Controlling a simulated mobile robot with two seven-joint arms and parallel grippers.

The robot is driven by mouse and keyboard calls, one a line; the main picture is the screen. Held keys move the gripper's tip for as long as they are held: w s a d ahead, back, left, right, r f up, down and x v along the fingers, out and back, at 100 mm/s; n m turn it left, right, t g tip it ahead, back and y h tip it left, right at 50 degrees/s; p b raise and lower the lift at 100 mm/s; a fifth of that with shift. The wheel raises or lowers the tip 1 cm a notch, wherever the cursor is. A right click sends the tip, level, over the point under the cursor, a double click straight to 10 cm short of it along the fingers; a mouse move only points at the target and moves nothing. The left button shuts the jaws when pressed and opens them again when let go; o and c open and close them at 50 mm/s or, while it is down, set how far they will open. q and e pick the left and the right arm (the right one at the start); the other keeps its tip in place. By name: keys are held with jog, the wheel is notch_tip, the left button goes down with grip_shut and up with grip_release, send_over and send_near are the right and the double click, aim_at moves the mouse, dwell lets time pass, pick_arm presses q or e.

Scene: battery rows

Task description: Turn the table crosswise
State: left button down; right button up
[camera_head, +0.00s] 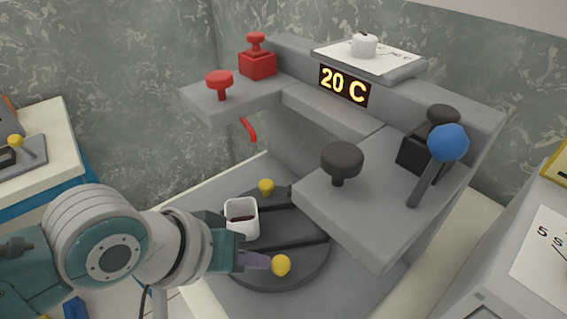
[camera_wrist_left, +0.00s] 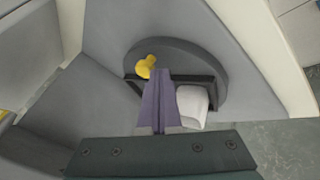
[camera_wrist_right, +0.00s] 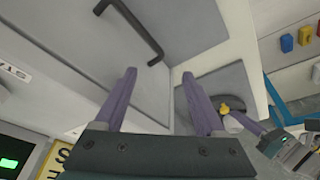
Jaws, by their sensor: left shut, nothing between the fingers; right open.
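The table is a dark grey round turntable (camera_head: 300,262) low in the grey machine, with a raised bar across it. One yellow knob (camera_head: 281,265) is at its front and another yellow knob (camera_head: 266,187) at its back. A white square cup (camera_head: 242,218) with dark contents stands at its left side. My left gripper (camera_head: 268,261) is shut and empty, its purple fingertips beside the front knob; whether they touch it is unclear. The left wrist view shows one yellow knob (camera_wrist_left: 146,67) just left of the fingertips. My right gripper (camera_wrist_right: 159,73) is open and empty, away from the turntable (camera_wrist_right: 225,85).
Grey ledges overhang the turntable, carrying a red knob (camera_head: 219,83), a black knob (camera_head: 341,160) and a blue-ball lever (camera_head: 447,143). A display (camera_head: 344,86) reads 20 C. A black bar handle (camera_wrist_right: 132,28) is ahead of my right gripper.

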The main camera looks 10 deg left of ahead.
aim_at(287, 271)
pick_arm(q)
jog(key=shift+r, duration=0.1)
dwell(0.3)
jog(key=shift+d+n+p, duration=0.3)
jog(key=shift+p, duration=0.2)
jog(key=shift+d+n+y+p, duration=0.4)
jog(key=shift+d+n+p, duration=0.1)
jog(key=shift+p, duration=0.1)
jog(key=shift+w+d+p, duration=0.2)
jog(key=shift+d+p, duration=0.3)
jog(key=shift+d, duration=0.35)
jog(key=shift+w+d, duration=0.2)
jog(key=shift+d, duration=0.25)
jog(key=shift+w+d, duration=0.1)
jog(key=shift+d, duration=0.05)
